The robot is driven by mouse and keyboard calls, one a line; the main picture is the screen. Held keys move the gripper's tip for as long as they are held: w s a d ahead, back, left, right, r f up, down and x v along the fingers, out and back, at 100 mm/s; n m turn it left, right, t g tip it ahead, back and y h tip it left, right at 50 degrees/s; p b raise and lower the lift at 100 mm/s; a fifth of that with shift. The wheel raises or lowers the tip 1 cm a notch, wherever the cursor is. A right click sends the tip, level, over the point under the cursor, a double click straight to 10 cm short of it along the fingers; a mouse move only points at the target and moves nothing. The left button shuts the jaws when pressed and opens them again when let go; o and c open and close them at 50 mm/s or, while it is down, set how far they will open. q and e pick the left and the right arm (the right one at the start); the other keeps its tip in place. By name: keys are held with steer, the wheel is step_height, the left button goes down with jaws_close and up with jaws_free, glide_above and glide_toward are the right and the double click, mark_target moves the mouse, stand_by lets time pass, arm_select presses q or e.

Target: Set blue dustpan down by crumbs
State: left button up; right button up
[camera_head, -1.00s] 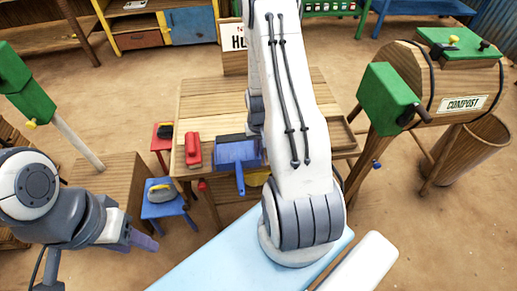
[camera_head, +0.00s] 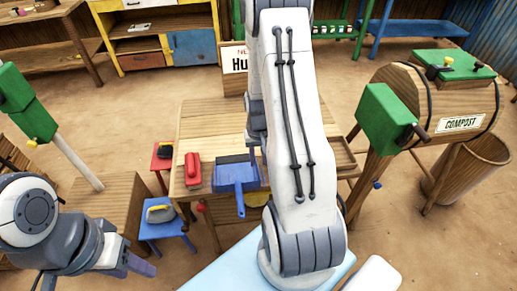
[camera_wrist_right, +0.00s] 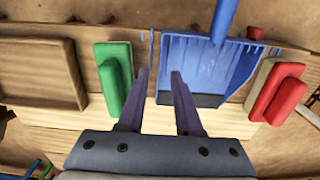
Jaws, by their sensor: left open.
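The blue dustpan (camera_head: 235,174) lies on the wooden table (camera_head: 205,120), its handle over the front edge. It also shows in the right wrist view (camera_wrist_right: 208,62), with a dark front lip. My right gripper (camera_wrist_right: 160,75) is open and empty over the table, beside the dustpan; its right finger overlaps the pan's edge in the picture. My left gripper (camera_head: 140,266) is open and empty at the lower left, away from the table. I cannot make out any crumbs.
A red block-like tool (camera_head: 193,168) lies left of the dustpan. A green one (camera_wrist_right: 114,78) and a wooden tray (camera_wrist_right: 40,75) show in the right wrist view. A blue stool (camera_head: 165,228) stands at front left, the compost barrel (camera_head: 435,90) at right.

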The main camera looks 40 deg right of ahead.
step_height(320, 180, up, 6)
steer(key=s+a+r+n, duration=0.1)
steer(key=a+r+n, duration=0.35)
steer(key=a, duration=0.65)
steer(key=s+a+r+n, duration=0.25)
steer(key=a+r, duration=0.25)
steer(key=a, duration=0.5)
steer(key=s+a+r+n+y, duration=0.1)
steer(key=s+a+r+n, duration=0.3)
steer(key=s+a, duration=0.6)
steer(key=s+n, duration=0.2)
steer(key=shift+s+n, duration=0.4)
steer(key=shift+r, duration=0.1)
